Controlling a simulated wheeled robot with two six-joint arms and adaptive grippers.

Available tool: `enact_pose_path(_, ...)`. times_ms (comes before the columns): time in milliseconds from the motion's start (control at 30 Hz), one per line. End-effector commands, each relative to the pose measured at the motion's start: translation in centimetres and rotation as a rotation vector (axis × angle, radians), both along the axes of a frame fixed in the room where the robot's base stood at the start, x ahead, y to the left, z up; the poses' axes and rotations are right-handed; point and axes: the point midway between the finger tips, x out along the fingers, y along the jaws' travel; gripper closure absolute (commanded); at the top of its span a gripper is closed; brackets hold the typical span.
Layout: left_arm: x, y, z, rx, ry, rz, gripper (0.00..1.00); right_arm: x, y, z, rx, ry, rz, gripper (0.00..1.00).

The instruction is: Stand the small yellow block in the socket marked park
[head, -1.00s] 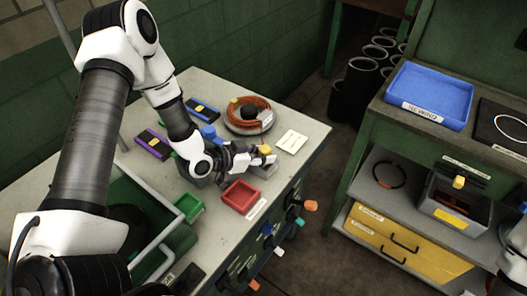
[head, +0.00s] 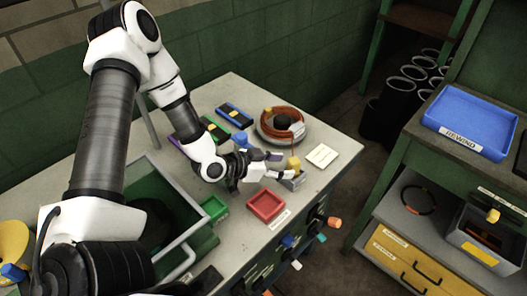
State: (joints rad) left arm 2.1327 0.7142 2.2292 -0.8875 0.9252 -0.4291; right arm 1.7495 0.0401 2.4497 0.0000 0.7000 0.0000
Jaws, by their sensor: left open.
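The small yellow block (head: 294,162) stands upright on a small grey socket block (head: 294,181) near the right front edge of the bench. No readable park marking shows on the grey block; how deep the yellow block sits cannot be told. My left gripper (head: 279,166) is open, its fingers pointing right toward the block. The fingertips are just left of the block and look clear of it. My right gripper is out of view.
A red tray (head: 266,206), a green tray (head: 214,209) and a white card (head: 321,155) lie near the gripper. Behind is a round dish with an orange coil (head: 283,124). A blue tray (head: 470,122) sits on the other bench.

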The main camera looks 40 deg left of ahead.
Motion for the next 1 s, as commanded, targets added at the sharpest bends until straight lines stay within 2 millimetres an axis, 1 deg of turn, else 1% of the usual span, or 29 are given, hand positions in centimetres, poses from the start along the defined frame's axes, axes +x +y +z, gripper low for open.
enact_pose_path(33, -0.7, 0.6, 0.8, -0.008, -0.002, 0.008, 0.43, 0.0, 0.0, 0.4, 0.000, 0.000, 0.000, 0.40)
enact_pose_path(100, -1.8, 1.1, 1.6, -0.009, -0.004, 0.006, 0.43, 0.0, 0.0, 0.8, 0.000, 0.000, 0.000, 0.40)
enact_pose_path(267, -4.0, 2.2, 2.8, -0.009, -0.004, 0.003, 0.43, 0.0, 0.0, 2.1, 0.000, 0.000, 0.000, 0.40)
enact_pose_path(300, -4.4, 2.6, 3.3, -0.007, -0.002, 0.005, 0.43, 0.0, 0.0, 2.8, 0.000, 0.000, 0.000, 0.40)
enact_pose_path(433, -5.5, 3.2, 3.6, -0.005, -0.001, 0.003, 0.43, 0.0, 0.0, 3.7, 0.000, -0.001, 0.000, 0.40)
enact_pose_path(600, -6.1, 3.3, 3.5, -0.002, -0.001, -0.003, 0.43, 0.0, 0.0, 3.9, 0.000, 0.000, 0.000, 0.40)
enact_pose_path(1000, -6.1, 3.3, 3.4, -0.001, 0.000, -0.004, 0.43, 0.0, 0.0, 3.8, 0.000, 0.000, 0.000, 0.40)
